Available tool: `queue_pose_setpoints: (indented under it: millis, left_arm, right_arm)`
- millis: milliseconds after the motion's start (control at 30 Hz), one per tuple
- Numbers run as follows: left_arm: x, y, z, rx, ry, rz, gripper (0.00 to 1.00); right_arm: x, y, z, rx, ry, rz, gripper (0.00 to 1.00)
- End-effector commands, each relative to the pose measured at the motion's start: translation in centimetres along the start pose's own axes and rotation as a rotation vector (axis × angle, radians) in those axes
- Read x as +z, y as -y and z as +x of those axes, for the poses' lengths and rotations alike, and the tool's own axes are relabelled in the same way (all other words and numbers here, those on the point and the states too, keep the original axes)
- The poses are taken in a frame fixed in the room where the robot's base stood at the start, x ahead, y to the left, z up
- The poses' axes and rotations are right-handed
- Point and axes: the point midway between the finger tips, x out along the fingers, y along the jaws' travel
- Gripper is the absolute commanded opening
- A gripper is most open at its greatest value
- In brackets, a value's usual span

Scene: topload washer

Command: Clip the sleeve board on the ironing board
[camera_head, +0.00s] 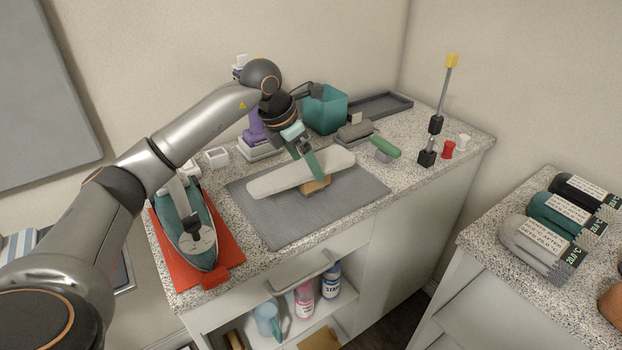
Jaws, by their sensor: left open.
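A long pale sleeve board (272,181) lies slanted across a grey textured mat (285,228) on the speckled counter. A small tan block (315,186) shows under its front middle edge. I cannot tell whether the grey mat is the ironing board. My left gripper (307,158) points down over the middle of the sleeve board, open, with its green-grey fingers close to it. Whether they touch it is hard to tell. The gripper hides part of the sleeve board. My right gripper is not in view.
A teal iron (193,228) rests on a red mat (232,252) at left. A teal bin (325,110), a dark tray (378,106) and a green-handled brush (385,148) are behind and right. A tall yellow-tipped rod (446,92) stands at right. The mat's front is clear.

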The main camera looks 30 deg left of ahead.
Motion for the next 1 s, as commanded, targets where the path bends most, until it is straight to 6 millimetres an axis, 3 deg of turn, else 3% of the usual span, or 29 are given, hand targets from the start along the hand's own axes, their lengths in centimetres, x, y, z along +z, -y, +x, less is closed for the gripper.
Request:
queue_pose_setpoints:
  millis: [200,533,1000]
  left_arm:
    - [0.1,0.3,3.3,-0.004,-0.003,0.0,1.0]
    - [0.1,0.2,3.9,-0.001,-0.001,0.001,0.99]
    - [0.1,0.2,3.8,-0.002,0.0,0.0,0.46]
  right_arm:
    - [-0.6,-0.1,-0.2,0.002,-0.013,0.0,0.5]
    - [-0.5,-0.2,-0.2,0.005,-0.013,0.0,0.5]
    - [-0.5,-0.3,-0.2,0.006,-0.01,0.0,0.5]
